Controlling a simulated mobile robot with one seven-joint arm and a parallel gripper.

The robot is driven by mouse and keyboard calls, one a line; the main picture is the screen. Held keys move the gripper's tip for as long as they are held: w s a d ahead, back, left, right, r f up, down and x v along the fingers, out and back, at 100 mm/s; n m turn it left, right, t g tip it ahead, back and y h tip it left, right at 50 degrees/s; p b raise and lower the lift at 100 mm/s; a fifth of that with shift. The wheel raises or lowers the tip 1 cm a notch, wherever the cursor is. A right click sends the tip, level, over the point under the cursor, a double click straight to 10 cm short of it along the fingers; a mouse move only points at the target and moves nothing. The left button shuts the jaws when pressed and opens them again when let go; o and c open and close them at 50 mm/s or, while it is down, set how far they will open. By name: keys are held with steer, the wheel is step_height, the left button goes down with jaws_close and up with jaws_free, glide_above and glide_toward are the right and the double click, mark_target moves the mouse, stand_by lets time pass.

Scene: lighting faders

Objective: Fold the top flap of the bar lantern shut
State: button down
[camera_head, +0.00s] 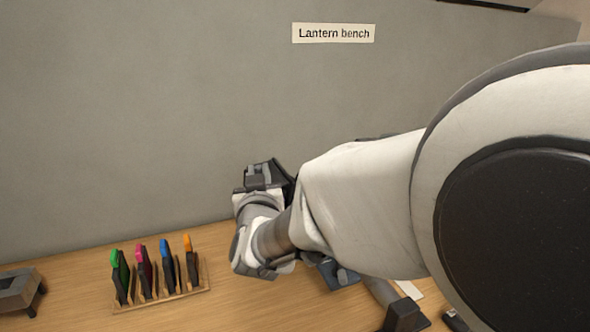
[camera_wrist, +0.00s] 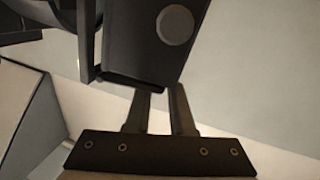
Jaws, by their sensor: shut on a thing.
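My gripper (camera_wrist: 163,94) runs up from its dark screwed palm in the wrist view. Its two fingers stand close together and are shut at the lower edge of a black casing (camera_wrist: 130,50) with a round grey disc, apparently part of the bar lantern. The fingertips and the exact part between them are hidden there, so I cannot make out the top flap or its angle. In the head view my gripper (camera_head: 265,172) is raised above the bench against the grey wall. My own arm covers much of the area to its right, and I cannot pick out the lantern there.
A wooden rack (camera_head: 180,300) with several colour-topped dark pieces stands on the bench, left of my gripper. A grey box (camera_head: 17,291) is at the far left. A blue-grey object (camera_head: 343,274) shows under my arm. A "Lantern bench" sign (camera_head: 333,33) is on the wall.

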mark_target(273, 176)
steer(key=shift+r, duration=0.1)
steer(key=m, duration=0.1)
steer(key=r+m+g+b, duration=0.1)
steer(key=m, duration=0.1)
steer(key=d+m, duration=0.1)
steer(key=shift+w+r+m, duration=0.25)
steer(key=shift+r+m, duration=0.1)
steer(key=shift+m, duration=0.05)
steer(key=shift+w+d+r+m+g+y+b, duration=0.1)
steer(key=shift+d+r+m+g+y+b, duration=0.1)
steer(key=shift+m+b, duration=0.3)
steer(key=shift+w+d+r+m+g+y+b, duration=0.15)
steer(key=shift+d+m+g+b, duration=0.1)
steer(key=shift+m, duration=0.45)
steer(key=shift+w+d+r+m+g+y+b, duration=0.15)
steer(key=shift+d+m+g+y+b, duration=0.2)
steer(key=shift+m+b, duration=0.7)
steer(key=d+m+b, duration=0.1)
steer(key=m+b, duration=0.1)
steer(key=b, duration=0.1)
steer(key=w+d+m+g+y+b, duration=0.1)
steer(key=m+b, duration=0.2)
steer(key=d+m+y+b, duration=0.1)
steer(key=m+b, duration=0.1)
steer(key=b, duration=0.1)
steer(key=shift+w+d+g+b, duration=0.2)
steer(key=shift+w+g+b, duration=0.1)
steer(key=shift+g, duration=0.1)
steer(key=shift+m, duration=0.25)
